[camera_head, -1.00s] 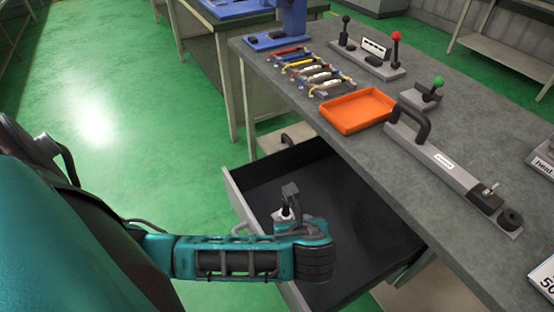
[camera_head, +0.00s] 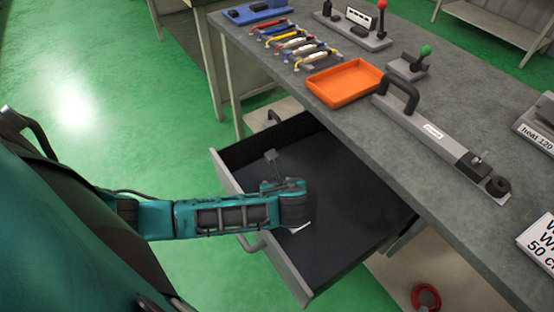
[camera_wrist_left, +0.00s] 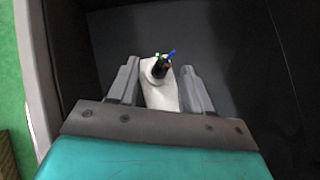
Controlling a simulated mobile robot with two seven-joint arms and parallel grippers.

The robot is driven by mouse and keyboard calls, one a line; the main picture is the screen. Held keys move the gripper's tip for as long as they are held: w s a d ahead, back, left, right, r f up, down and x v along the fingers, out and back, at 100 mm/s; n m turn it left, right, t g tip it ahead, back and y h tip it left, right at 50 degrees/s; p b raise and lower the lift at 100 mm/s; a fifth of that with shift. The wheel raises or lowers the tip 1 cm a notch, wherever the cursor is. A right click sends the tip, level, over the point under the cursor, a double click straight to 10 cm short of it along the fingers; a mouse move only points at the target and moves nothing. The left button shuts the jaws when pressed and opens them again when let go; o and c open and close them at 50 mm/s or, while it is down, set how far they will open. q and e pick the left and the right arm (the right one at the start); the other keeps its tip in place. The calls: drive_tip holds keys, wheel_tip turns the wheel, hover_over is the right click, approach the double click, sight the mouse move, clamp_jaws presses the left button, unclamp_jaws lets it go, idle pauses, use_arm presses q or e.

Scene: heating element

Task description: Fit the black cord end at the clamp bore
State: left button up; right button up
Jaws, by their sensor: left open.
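A white piece with a black end and thin blue and green wire tips, likely the cord end (camera_wrist_left: 161,68), lies between the fingers of my left gripper (camera_wrist_left: 160,88) in the left wrist view. The fingers stand apart on either side of it, with the gripper over the open drawer. In the head view my left wrist hides most of the piece; a white sliver (camera_head: 300,227) shows below it. A long grey fixture (camera_head: 433,132) with a black handle and a black clamp-like block (camera_head: 474,165) lies on the bench. I cannot make out a bore. My right gripper is out of view.
The drawer (camera_head: 345,232) has a dark floor and raised walls. The bench (camera_head: 330,125) overhangs its right side. An orange tray (camera_head: 345,82), several coloured cables (camera_head: 295,44) and a green-knobbed lever (camera_head: 424,52) stand on the bench. A red ring (camera_head: 426,297) is below.

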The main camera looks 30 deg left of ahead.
use_arm(q)
drive_tip(key=b+x, duration=0.1)
drive_tip(key=x, duration=0.3)
drive_tip(key=shift+d, duration=0.15)
clamp_jaws()
